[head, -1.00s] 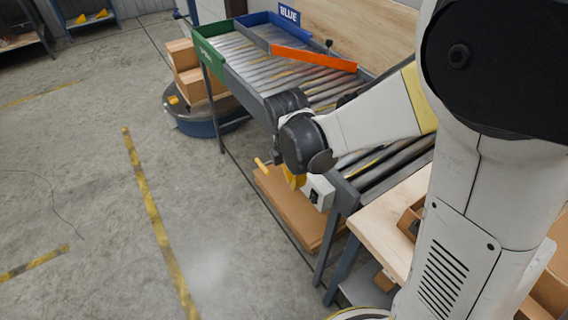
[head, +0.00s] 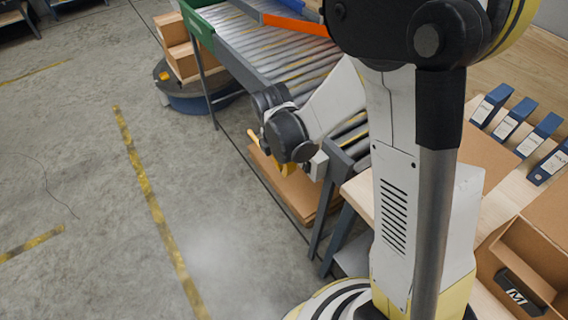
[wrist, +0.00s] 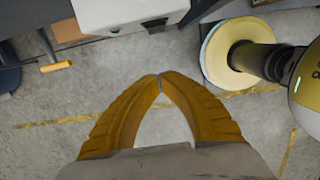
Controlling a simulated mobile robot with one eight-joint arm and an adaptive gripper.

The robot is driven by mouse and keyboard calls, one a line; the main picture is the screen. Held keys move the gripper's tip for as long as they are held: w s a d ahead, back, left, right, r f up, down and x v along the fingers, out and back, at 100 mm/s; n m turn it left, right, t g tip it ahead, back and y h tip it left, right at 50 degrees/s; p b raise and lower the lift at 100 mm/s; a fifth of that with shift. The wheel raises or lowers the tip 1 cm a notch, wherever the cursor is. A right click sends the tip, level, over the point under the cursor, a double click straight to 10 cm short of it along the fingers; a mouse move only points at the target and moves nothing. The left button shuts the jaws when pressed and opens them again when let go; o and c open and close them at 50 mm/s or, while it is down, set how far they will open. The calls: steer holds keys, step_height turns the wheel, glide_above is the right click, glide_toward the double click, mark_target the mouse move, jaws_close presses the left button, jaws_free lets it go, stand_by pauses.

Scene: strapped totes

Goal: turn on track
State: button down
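The track is a roller conveyor (head: 285,62) with grey metal rollers, running from the upper middle of the head view toward the bench. A small light grey control box (head: 318,166) hangs at its near end. In the wrist view the box (wrist: 120,14) is at the top edge, with a dark switch (wrist: 155,23) on its lower side. My gripper (wrist: 161,77) has yellow fingers whose tips meet, with nothing seen between them. It is below the box in the wrist view, apart from it in the picture. In the head view my gripper (head: 284,170) is partly hidden by the wrist.
A yellow handle-like bar (wrist: 57,67) sticks out left of the box. Flat cardboard (head: 300,195) lies under the conveyor. A wooden bench with blue binders (head: 513,118) and an open carton (head: 520,262) is at right. A round cart with boxes (head: 195,95) stands behind. Floor at left is clear.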

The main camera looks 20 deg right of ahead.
mark_target(306, 166)
steer(key=shift+w+d+f+b, duration=0.2)
steer(key=shift+d+f+b, duration=0.15)
steer(key=shift+d+f, duration=0.35)
steer(key=shift+w+d+f+b, duration=0.25)
steer(key=shift+d+f+b, duration=0.15)
steer(key=shift+d+f, duration=0.25)
steer(key=shift+w+d+f+b, duration=0.2)
steer(key=shift+d+f+b, duration=0.15)
steer(key=shift+d+f, duration=0.3)
steer(key=shift+d+r, duration=0.1)
steer(key=shift+w+d+f+b, duration=0.15)
steer(key=shift+d+f+b, duration=0.1)
steer(key=shift+d+b, duration=0.15)
steer(key=shift+r, duration=0.1)
